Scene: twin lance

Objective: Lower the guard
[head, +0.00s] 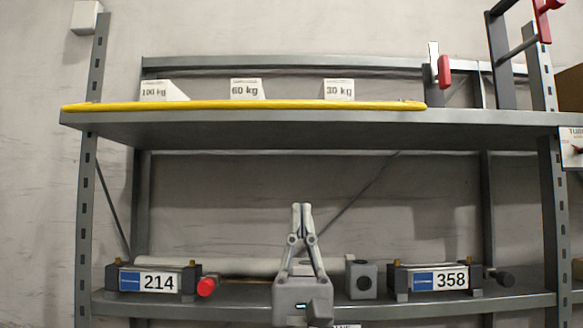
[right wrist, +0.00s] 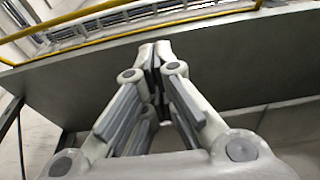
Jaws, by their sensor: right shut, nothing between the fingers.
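A long yellow bar (head: 250,105), which looks like the guard, lies level along the front edge of the upper shelf (head: 300,128). Its right end stops near a red handle (head: 444,72) on a grey upright. My right gripper (head: 302,207) is shut and empty, pointing up, below the upper shelf and apart from the bar. In the right wrist view its closed fingertips (right wrist: 155,50) show against the grey shelf face, with yellow rails (right wrist: 100,38) above. My left gripper is not in view.
White cards marked 100 kg, 60 kg (head: 246,89) and 30 kg stand on the upper shelf. The lower shelf holds units labelled 214 (head: 158,282) and 358 (head: 450,280), and a grey block (head: 361,279). A red-ended lever (head: 530,35) stands at the upper right.

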